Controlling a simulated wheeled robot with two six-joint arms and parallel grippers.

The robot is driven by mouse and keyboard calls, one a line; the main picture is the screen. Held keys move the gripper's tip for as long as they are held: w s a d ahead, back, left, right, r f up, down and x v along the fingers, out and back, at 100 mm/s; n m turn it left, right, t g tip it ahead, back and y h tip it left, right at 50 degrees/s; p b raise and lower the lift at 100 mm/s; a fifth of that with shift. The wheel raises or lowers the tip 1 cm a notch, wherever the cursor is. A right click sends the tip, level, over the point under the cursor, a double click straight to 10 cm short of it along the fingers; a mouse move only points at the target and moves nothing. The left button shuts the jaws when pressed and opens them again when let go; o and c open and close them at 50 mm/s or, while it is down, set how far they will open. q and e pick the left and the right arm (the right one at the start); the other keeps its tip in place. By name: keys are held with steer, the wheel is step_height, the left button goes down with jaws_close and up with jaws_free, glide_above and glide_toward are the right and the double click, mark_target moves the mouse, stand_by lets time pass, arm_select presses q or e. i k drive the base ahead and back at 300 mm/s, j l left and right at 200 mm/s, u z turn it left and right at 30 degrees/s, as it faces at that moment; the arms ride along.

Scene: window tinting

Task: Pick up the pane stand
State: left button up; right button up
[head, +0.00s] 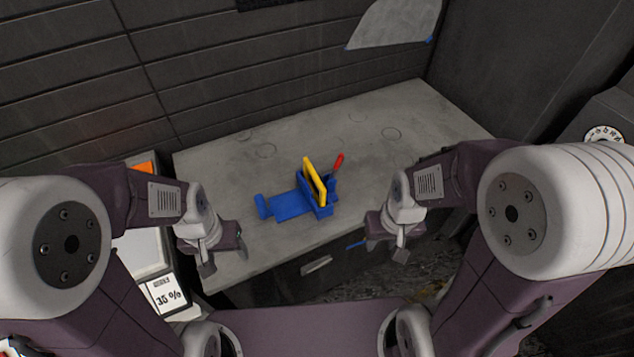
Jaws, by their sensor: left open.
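A blue stand (290,206), which I take to be the pane stand, rests on the grey worktop near its middle. It has a flat base with a raised left end and a taller block at the right. A yellow flat piece (314,180) stands tilted in the block. A red handle (338,161) sticks up just behind it. My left gripper (226,262) is open and empty, left of the stand and nearer to me, by the worktop's front edge. My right gripper (387,250) is right of the stand, apart from it, with its fingers spread and nothing between them.
The grey worktop (400,160) is mostly clear, with faint ring marks. A panelled wall (220,60) closes its back. A translucent sheet (395,25) hangs at the upper right. A sign (167,294) stands at the lower left. A drawer handle (316,265) shows below the front edge.

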mark_target(284, 207)
steer(key=l+u, duration=0.35)
steer(key=l, duration=0.15)
steer(key=l+u, duration=0.4)
steer(key=k+l, duration=0.05)
steer(key=l, duration=0.05)
